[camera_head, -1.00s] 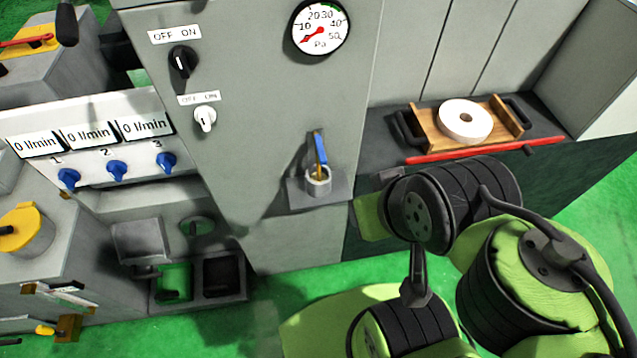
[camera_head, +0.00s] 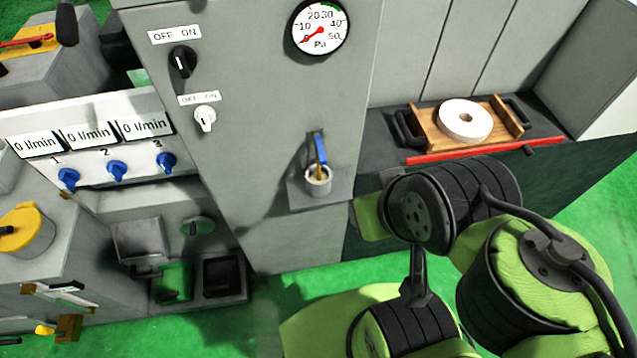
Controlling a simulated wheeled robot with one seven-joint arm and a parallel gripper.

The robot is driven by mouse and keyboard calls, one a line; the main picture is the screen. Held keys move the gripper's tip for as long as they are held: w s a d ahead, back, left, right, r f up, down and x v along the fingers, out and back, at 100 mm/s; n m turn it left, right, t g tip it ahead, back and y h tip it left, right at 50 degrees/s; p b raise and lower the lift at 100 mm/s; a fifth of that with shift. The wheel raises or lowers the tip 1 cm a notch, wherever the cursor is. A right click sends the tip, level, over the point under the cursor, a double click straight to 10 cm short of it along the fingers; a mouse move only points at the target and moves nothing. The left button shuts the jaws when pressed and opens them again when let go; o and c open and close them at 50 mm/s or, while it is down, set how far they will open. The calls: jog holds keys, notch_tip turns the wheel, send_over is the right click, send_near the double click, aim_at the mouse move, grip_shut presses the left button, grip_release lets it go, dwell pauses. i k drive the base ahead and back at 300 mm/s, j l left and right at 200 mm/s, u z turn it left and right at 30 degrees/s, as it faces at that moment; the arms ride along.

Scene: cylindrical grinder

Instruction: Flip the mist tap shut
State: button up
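A tap with a blue lever (camera_head: 320,150) and a brass body sits on the grey cabinet front, below the round gauge. Its lever stands nearly upright. Below the lever is a small pale cup (camera_head: 318,181) on a grey ledge. No label shows on the tap, so I cannot confirm from the picture that it is the mist tap. My green and black arm fills the lower right, to the right of and below the tap, apart from it in the picture. My gripper does not show.
A black OFF/ON knob (camera_head: 182,62) and a white one (camera_head: 205,118) are left of the tap. Three blue flow valves (camera_head: 117,170) sit further left under 0 l/min displays. A wooden tray (camera_head: 431,132) with a white wheel (camera_head: 465,121) stands right, behind a red bar (camera_head: 485,150).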

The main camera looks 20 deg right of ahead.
aim_at(321, 157)
jog(key=l+u, duration=0.25)
jog(key=k+l+u, duration=0.1)
jog(key=l+u, duration=0.2)
jog(key=l, duration=0.15)
jog(key=k+l+u, duration=0.1)
jog(key=l+u, duration=0.15)
jog(key=i+j+u, duration=0.1)
jog(key=u, duration=0.3)
jog(key=i+u, duration=0.35)
